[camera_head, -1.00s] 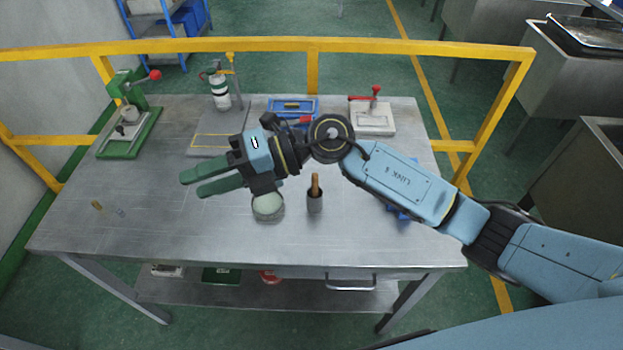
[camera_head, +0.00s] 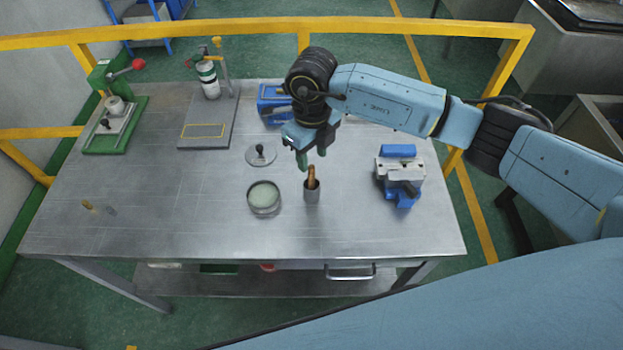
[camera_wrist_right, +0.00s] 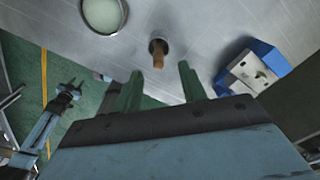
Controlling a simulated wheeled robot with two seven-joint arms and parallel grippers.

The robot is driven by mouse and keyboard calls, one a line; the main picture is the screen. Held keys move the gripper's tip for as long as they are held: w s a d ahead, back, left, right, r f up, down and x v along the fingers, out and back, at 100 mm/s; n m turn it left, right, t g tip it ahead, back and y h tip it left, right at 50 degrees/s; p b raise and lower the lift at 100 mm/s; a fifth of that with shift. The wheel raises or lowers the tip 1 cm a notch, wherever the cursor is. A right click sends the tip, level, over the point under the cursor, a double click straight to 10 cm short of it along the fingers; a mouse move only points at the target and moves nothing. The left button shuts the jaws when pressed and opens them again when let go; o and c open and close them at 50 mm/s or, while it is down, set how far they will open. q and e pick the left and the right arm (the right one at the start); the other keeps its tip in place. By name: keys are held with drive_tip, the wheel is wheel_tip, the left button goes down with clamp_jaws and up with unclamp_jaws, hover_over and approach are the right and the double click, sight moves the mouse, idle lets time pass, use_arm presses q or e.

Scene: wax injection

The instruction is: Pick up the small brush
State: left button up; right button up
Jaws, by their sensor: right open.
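The small brush (camera_head: 311,176) stands upright in a dark grey cylindrical cup (camera_head: 312,193) near the middle of the table; only its brown wooden handle shows. My right gripper (camera_head: 312,160) is above and just behind the brush handle, fingers pointing down, open and empty. In the right wrist view the brush handle (camera_wrist_right: 158,57) shows just beyond and between the two green fingertips (camera_wrist_right: 160,72), apart from them. My left gripper is not clearly seen in the head view.
A round tin of pale green material (camera_head: 264,197) stands left of the cup. A round lid (camera_head: 260,155) lies behind it. A blue-and-white vise (camera_head: 400,176) is to the right. A green press (camera_head: 115,125) stands at the far left. The table's front left is mostly clear.

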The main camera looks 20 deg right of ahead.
sight(312, 167)
drive_tip(key=shift+a+f+p, duration=0.1)
drive_tip(key=shift+f+p, duration=0.45)
drive_tip(key=shift+f, duration=2.85)
clamp_jaws()
